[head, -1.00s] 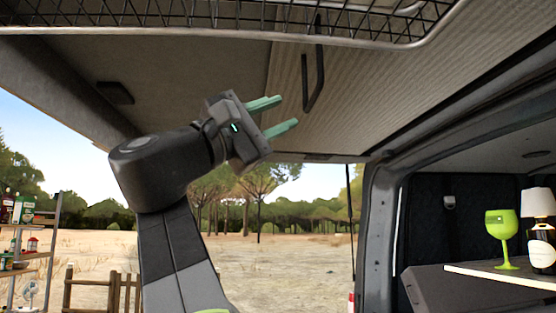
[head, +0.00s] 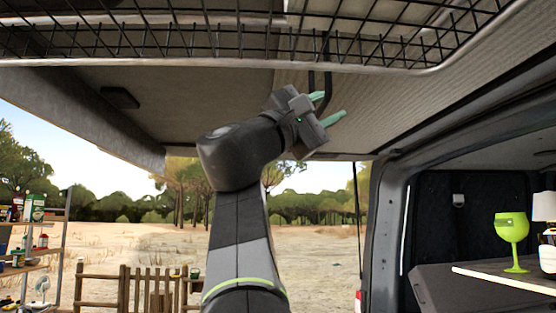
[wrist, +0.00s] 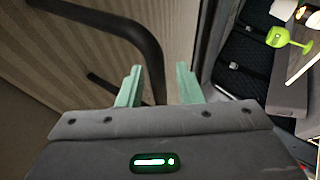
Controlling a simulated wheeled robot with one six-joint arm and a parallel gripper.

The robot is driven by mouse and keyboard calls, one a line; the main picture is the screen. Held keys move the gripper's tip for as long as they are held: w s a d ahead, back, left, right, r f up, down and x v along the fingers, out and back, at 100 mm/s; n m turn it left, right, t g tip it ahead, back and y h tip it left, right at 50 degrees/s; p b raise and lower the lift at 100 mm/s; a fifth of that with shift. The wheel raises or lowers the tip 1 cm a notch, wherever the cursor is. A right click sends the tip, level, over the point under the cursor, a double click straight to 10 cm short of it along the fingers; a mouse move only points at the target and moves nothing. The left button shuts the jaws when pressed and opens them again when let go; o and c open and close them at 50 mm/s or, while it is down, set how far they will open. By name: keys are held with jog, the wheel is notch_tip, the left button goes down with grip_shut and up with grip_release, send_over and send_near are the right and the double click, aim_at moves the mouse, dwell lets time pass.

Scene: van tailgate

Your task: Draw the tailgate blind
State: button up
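The tailgate blind is a ribbed beige panel (head: 400,95) under the raised tailgate, also in the wrist view (wrist: 184,25). A dark bar handle (head: 327,75) is on it, with its lower part partly hidden by my gripper. My gripper (head: 330,106) has two green fingers spread apart and is right by the handle. In the wrist view the dark handle (wrist: 148,45) curves down into the gap between the fingers. The fingers are not closed on it. I cannot tell how deep it sits between them.
A black wire rack (head: 220,42) hangs across the top, above my arm. The van's side frame (head: 385,220) is at the right, with a green goblet (head: 511,230) on a shelf. A stocked shelf unit (head: 45,245) and a wooden fence (head: 135,285) stand outside at the left.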

jog(key=shift+d+r, duration=0.1)
grip_shut()
jog(key=d, duration=0.3)
jog(key=shift+w, duration=0.1)
dwell(0.4)
